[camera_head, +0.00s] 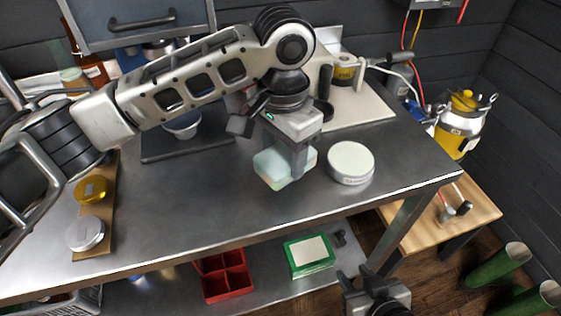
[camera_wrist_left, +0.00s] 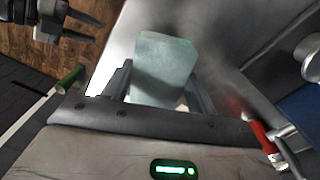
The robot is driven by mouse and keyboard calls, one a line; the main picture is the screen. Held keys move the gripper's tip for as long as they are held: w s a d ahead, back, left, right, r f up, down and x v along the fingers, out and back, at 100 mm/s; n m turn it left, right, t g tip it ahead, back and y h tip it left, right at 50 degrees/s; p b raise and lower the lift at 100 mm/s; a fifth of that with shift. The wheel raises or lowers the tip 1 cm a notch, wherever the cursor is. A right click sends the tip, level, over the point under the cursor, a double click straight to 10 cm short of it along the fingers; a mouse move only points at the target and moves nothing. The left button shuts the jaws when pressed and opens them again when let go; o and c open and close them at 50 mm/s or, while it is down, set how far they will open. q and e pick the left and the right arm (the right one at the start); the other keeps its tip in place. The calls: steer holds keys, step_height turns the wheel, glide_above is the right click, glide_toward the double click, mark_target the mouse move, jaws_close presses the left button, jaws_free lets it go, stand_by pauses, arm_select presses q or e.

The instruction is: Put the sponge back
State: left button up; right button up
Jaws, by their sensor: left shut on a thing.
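The sponge (camera_head: 272,171) is a pale mint-green block over the front middle of the steel table (camera_head: 225,212). My left gripper (camera_head: 297,168) reaches down from above and is shut on it. In the left wrist view the sponge (camera_wrist_left: 165,65) shows between the two fingers. I cannot tell whether its underside touches the table. My right gripper (camera_head: 372,283) is in front of the table at the bottom right, empty, with its fingers apart. It also shows at the top left of the left wrist view (camera_wrist_left: 82,22).
A round white tub (camera_head: 350,163) stands just right of the sponge. A board with yellow and silver lids (camera_head: 85,232) lies at left. The lower shelf holds a red divided tray (camera_head: 224,277) and a green box (camera_head: 309,254). The table's front middle-left is clear.

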mark_target(280, 151)
arm_select(q)
steer(key=shift+w+a+f, duration=0.15)
steer(key=shift+w+f, duration=0.25)
steer(key=shift+f, duration=0.2)
step_height(280, 151, down, 2)
steer(key=shift+w+f, duration=0.15)
steer(key=shift+f, duration=0.55)
steer(key=o, duration=0.9)
steer(key=shift+f+p, duration=0.15)
steer(key=shift+p, duration=0.15)
steer(key=shift+o, duration=0.2)
step_height(280, 151, up, 12)
steer(key=shift+r+b, duration=0.2)
steer(key=shift+b, duration=0.1)
